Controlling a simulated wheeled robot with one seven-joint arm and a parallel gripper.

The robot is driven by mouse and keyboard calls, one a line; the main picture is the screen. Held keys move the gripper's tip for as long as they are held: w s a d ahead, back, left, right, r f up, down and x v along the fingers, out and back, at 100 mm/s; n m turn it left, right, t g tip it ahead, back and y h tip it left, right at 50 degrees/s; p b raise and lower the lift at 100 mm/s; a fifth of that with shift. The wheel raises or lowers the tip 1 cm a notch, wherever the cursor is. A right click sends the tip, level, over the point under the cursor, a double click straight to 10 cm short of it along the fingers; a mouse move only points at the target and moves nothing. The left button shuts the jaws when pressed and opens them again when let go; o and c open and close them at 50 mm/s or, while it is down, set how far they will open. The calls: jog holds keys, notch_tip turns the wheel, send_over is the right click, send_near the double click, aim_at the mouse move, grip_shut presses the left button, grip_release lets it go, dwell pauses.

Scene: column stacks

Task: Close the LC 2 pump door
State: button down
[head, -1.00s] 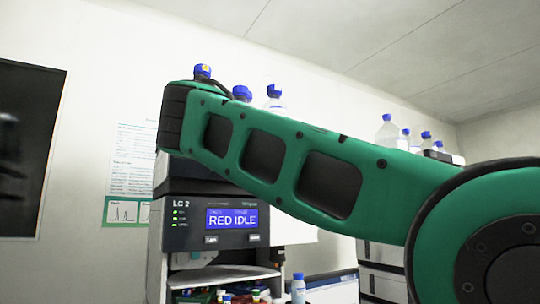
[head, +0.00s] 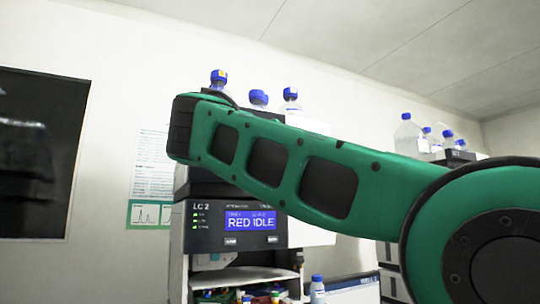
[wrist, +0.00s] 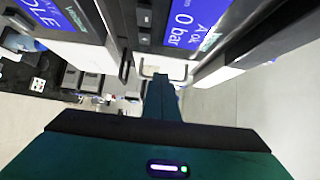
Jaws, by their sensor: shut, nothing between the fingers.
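The LC 2 stack shows in the head view, with its front panel (head: 210,238) and blue "RED IDLE" display (head: 250,221). My green arm crosses in front of its upper modules. A white panel (head: 312,236) shows to the right of the display, partly behind my arm. In the wrist view, a panel with a blue "0 bar" display (wrist: 192,22) stands at upper right, angled to the "IDLE" panel (wrist: 75,45) at upper left. I cannot tell how far the pump door is open. My gripper (wrist: 160,128) shows at the bottom of the wrist view, shut and empty, apart from both panels.
Blue-capped bottles (head: 291,100) stand on top of the stack, and more bottles (head: 408,136) stand at the right. An open shelf (head: 245,277) with small vials lies below the display. A dark wall panel (head: 40,155) and a poster (head: 152,178) are at the left.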

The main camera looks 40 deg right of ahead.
jog(key=w+a, duration=0.3)
jog(key=a, duration=0.5)
jog(key=shift+w+a+r, duration=0.3)
jog(key=shift+w+r, duration=0.1)
jog(key=shift+r, duration=0.05)
dwell(0.7)
